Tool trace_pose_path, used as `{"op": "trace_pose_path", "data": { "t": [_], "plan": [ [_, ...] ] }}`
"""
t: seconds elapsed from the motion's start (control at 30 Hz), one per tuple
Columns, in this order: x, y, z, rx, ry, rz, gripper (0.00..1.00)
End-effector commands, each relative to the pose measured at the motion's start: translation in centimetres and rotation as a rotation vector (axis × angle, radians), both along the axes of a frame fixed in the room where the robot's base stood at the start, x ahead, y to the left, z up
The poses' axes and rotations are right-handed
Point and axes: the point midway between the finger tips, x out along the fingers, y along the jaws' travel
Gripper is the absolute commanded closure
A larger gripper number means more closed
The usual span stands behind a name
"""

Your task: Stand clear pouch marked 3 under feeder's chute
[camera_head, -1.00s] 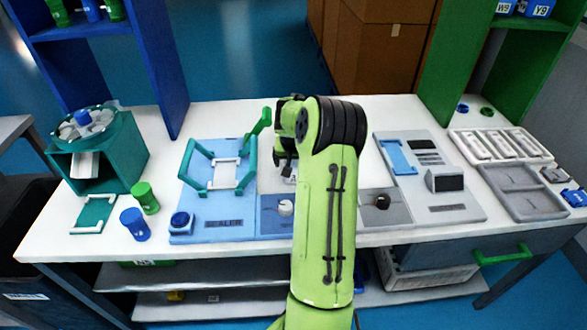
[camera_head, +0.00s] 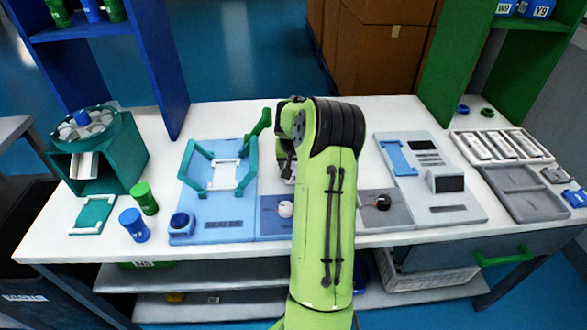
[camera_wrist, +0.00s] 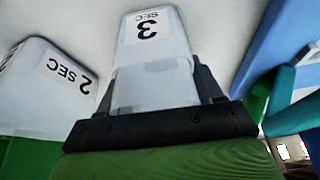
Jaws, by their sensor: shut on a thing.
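The clear pouch marked 3 (camera_wrist: 152,60) is between the two dark fingers of my gripper (camera_wrist: 160,92) in the wrist view. The fingers are shut on it, and its label reads upside down. A second pouch marked 2 (camera_wrist: 55,85) is to its left, apart from the fingers. In the head view my gripper (camera_head: 286,166) is mostly hidden behind my arm, above the middle of the table. The feeder (camera_head: 125,155) is a teal box with a round carousel at the table's left. Its pale chute (camera_head: 86,164) faces front, above a teal pad with white edges (camera_head: 94,214).
A green cup (camera_head: 145,198) and a blue cup (camera_head: 134,225) stand between the pad and the blue sealer (camera_head: 215,225). The sealer's teal frame and raised handle (camera_head: 260,130) lie between my gripper and the feeder. A grey device (camera_head: 440,205) and trays (camera_head: 525,190) are at right.

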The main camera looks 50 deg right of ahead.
Motion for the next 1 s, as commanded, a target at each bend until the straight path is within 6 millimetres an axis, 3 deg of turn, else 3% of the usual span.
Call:
{"op": "trace_pose_path", "data": {
  "t": [0.23, 0.5, 0.63, 1.0],
  "plan": [
    [0.0, 0.0, 0.7, 0.001, -0.002, 0.0, 0.68],
    [0.1, 0.0, 7.6, -0.004, -0.003, 0.001, 0.68],
    [0.0, 0.0, 9.9, -0.002, -0.001, 0.0, 0.68],
    [0.0, 0.0, 10.5, 0.001, 0.001, 0.0, 0.68]
  ]
}}
